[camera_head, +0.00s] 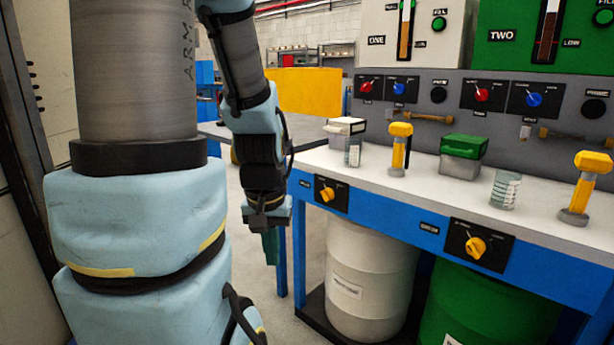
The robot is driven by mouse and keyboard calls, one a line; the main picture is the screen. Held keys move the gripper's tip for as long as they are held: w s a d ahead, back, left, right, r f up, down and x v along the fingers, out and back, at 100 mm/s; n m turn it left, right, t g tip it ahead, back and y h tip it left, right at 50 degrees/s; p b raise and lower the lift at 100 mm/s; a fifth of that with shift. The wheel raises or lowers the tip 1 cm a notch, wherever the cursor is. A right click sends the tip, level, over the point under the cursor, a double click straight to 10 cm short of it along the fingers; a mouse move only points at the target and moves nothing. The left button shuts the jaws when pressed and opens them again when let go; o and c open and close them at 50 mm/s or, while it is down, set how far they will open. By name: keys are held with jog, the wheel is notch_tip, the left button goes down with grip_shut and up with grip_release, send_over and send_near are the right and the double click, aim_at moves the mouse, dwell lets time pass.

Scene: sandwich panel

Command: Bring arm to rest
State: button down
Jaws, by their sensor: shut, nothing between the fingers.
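My arm is folded down at the left of the head view, with light blue joints and grey links. My gripper (270,250) hangs at the arm's lower end, pointing down, left of the bench's near end. It is shut and empty, and apart from the bench. The floor shows below it.
The white-topped bench (405,185) with blue front carries a white-lidded box (345,127), clear beakers (504,190), yellow-topped valves (398,150) and a green-lidded box (462,158). White (368,275) and green (480,310) drums stand below. Knob panels line the back.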

notch_tip(320, 180, up, 23)
jog(key=p, duration=2)
jog(key=shift+p, duration=0.3)
